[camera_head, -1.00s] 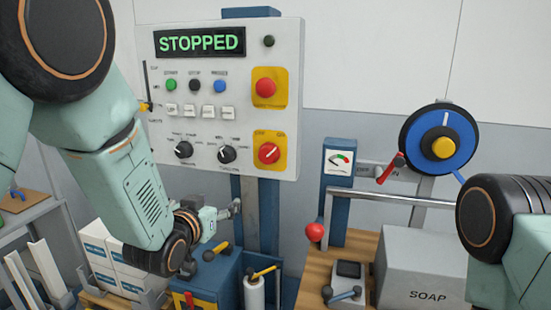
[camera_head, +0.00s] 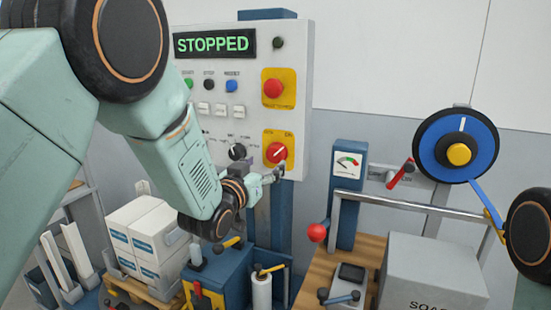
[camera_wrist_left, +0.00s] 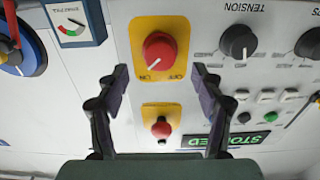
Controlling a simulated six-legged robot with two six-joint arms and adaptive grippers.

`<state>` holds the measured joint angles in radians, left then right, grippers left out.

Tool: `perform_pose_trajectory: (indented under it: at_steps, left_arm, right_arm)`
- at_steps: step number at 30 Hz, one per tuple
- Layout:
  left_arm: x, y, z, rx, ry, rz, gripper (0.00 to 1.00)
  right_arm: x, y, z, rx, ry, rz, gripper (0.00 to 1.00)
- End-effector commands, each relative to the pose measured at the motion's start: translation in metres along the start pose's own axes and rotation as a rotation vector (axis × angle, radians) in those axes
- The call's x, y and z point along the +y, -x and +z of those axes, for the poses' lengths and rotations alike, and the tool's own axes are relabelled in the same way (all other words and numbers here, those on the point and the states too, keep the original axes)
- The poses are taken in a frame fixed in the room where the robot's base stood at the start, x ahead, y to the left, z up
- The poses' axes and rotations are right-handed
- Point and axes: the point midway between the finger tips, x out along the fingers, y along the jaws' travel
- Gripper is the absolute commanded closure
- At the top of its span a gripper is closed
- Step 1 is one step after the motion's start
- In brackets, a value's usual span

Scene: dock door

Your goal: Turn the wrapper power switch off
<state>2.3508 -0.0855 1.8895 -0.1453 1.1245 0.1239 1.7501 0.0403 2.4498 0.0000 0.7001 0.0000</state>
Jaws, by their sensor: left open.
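The wrapper power switch is a red rotary knob (camera_head: 277,152) on a yellow plate, low on the right side of the control panel. Its white pointer tilts up and right; in the left wrist view the knob (camera_wrist_left: 159,47) appears upside down, with the pointer toward ON. My left gripper (camera_head: 281,173) is just below and in front of the knob. In the left wrist view its fingers (camera_wrist_left: 159,72) are spread wide, empty, on either side of the yellow plate, apart from the knob. My right gripper is out of view; part of my right arm shows at the right edge.
A red push button (camera_head: 273,88) on another yellow plate sits above the switch. A black knob (camera_head: 237,151) is left of it. The grey panel (camera_head: 301,60) reads STOPPED. A gauge post (camera_head: 347,185), blue wheel (camera_head: 484,130) and soap box (camera_head: 430,270) stand to the right.

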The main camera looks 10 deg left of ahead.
Motion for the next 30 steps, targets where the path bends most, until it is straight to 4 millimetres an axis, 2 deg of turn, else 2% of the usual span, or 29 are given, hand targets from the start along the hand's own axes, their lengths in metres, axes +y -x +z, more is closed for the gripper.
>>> perform_pose_trajectory:
  at_steps: [6, 12, 25, 30]
  left_arm:
    - [0.0, -0.031, 0.0, 0.001, 0.001, 0.0, 0.33]
    - [0.002, -0.049, 0.001, -0.001, 0.0, 0.001, 0.33]
    - [0.004, -0.056, 0.0, -0.001, 0.0, 0.001, 0.33]
    - [0.004, -0.056, 0.0, -0.001, 0.0, 0.001, 0.47]
  right_arm:
    - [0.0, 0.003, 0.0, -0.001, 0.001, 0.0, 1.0]
    - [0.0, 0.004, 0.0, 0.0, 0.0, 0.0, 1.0]
    - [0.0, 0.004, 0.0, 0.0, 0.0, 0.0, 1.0]
    - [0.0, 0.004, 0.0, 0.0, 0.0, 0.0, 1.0]
